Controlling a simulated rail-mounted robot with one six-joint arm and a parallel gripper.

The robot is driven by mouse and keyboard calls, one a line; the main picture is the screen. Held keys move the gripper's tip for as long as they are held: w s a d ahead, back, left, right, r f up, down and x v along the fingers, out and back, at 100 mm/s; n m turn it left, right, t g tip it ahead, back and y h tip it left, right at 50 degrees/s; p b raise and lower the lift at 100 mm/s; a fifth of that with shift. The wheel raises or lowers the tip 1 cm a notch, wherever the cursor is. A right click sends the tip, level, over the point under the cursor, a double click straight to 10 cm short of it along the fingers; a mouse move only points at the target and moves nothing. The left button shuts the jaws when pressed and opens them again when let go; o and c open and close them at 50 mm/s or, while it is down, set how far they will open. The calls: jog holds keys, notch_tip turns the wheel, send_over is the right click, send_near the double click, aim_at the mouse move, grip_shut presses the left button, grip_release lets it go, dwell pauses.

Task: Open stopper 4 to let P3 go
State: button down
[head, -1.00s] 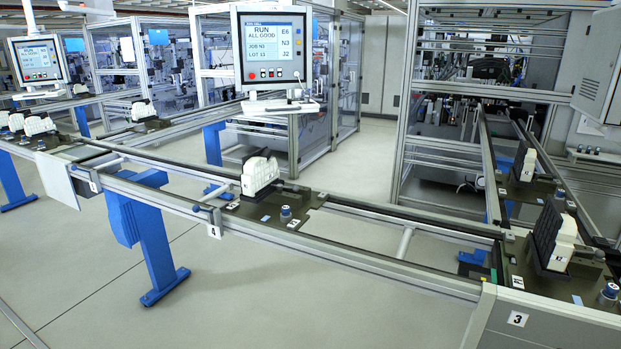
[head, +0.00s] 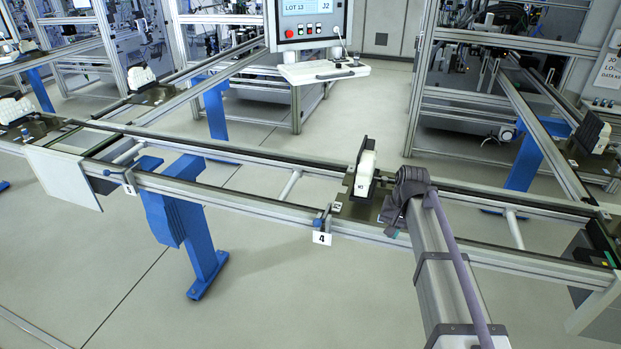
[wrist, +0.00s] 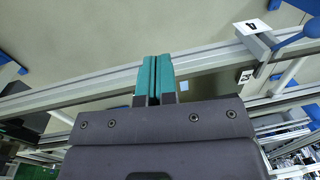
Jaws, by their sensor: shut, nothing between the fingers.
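Stopper 4 (head: 323,220) is on the near rail of the conveyor, with a blue lever and a white card marked 4 (head: 321,238). In the wrist view its card (wrist: 258,27) and blue lever (wrist: 300,36) show at upper right. A pallet (head: 345,205) stands just right of the stopper, carrying a white part with a black back plate (head: 366,170). Its small tag is too small to read surely. My gripper's teal fingers (wrist: 155,80) are shut and empty, near the rail and apart from the lever. In the head view my arm hides most of the gripper.
The near rail (head: 240,207) runs across the view. Another stopper (head: 128,188) is to the left, and a further pallet with a white part (head: 17,110) at far left. A blue support leg (head: 190,220) stands below the rail. A monitor (head: 307,20) hangs behind.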

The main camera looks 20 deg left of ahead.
jog(key=w+a+r+p, duration=0.3)
jog(key=w+a+r, duration=0.15)
jog(key=a, duration=0.45)
jog(key=w+a+r+p, duration=0.25)
jog(key=a+r, duration=0.25)
jog(key=a, duration=0.4)
jog(key=s+a+f+b, duration=0.3)
jog(key=f+b, duration=0.9)
jog(key=b, duration=0.1)
jog(key=shift+f+g+y, duration=0.25)
jog(key=shift+g+y, duration=0.05)
jog(key=shift+s, duration=0.1)
